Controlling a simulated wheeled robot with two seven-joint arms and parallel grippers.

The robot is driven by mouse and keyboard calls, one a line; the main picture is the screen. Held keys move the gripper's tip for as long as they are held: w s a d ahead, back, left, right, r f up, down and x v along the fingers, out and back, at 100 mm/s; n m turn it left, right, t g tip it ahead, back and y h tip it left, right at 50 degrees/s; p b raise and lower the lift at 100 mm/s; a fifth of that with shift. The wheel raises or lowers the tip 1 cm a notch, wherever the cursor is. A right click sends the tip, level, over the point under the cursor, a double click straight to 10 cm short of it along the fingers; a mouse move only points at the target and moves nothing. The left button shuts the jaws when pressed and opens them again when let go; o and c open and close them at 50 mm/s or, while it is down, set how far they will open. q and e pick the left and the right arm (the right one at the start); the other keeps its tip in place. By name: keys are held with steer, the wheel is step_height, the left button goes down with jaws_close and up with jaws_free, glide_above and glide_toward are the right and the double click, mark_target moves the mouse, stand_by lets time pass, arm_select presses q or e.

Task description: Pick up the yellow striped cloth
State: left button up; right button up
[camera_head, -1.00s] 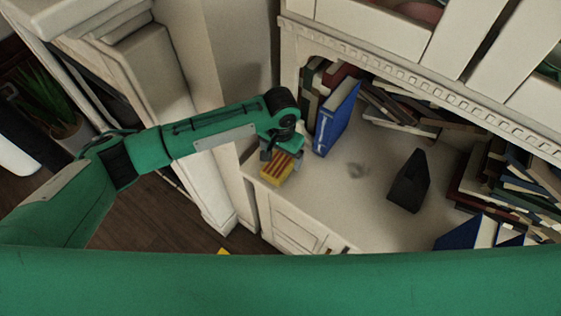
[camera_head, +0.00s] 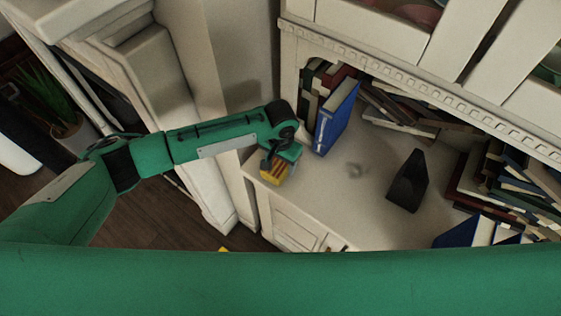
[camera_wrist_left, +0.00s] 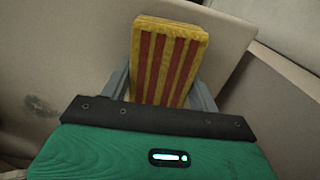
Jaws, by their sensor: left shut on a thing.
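The yellow cloth with red stripes (camera_head: 270,173) is at the left end of the cream counter, partly hidden by my left gripper in the head view. It looks like a folded block. My left gripper (camera_head: 275,165) reaches down onto it. In the left wrist view the cloth (camera_wrist_left: 168,62) stands between the two grey fingers of the left gripper (camera_wrist_left: 165,85), which are shut on its sides. I cannot tell whether the cloth touches the counter. My right gripper is not in view.
A blue book (camera_head: 336,117) stands upright on the counter (camera_head: 330,190) just right of the gripper. A black angular object (camera_head: 408,181) stands farther right. Piled books (camera_head: 500,180) fill the right side. A cabinet wall (camera_head: 240,60) is behind the arm. The counter's middle is clear.

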arm_select(q)
steer(key=shift+r, duration=0.1)
step_height(320, 180, up, 20)
steer(key=b, duration=0.2)
